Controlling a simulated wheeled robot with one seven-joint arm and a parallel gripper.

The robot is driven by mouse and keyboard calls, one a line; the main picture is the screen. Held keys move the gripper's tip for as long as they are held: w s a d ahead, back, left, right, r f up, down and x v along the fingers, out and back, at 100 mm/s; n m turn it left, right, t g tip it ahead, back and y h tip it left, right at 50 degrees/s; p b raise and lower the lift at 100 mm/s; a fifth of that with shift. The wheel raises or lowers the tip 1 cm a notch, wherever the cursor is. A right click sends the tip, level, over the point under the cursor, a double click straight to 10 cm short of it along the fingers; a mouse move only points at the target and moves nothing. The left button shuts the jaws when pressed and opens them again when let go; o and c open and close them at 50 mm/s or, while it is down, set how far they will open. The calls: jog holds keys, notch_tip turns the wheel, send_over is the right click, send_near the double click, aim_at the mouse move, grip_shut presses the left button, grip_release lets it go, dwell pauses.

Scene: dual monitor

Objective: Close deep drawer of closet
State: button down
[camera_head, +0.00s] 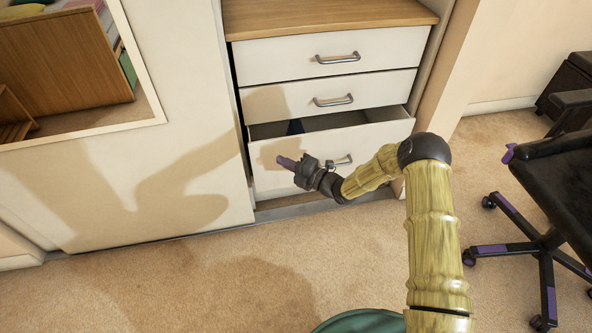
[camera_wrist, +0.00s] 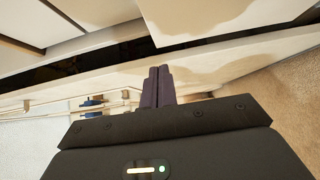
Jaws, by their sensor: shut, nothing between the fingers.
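The deep drawer (camera_head: 374,135) is the bottom one of the white closet. It stands partly pulled out, with a dark gap above its front. It has a metal handle (camera_head: 341,161). My gripper (camera_head: 286,162) is in front of the drawer's front panel, left of the handle. I cannot tell whether it touches the panel. In the wrist view its purple fingers (camera_wrist: 158,86) are together with nothing between them. My forearm and wrist hide part of the drawer's lower right.
Two upper drawers (camera_head: 360,57) are shut under a wooden top (camera_head: 330,14). A white panel with a mirror (camera_head: 70,60) stands at the left. A black office chair (camera_head: 545,190) is at the right. The carpet (camera_head: 180,280) in front is clear.

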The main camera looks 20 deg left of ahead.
aim_at(264, 144)
jog(key=shift+w+a+b, duration=0.75)
jog(key=shift+w+a, duration=0.3)
jog(key=shift+a, duration=0.25)
jog(key=shift+w+a+b, duration=0.7)
jog(key=shift+w+a, duration=0.35)
jog(key=shift+a, duration=0.25)
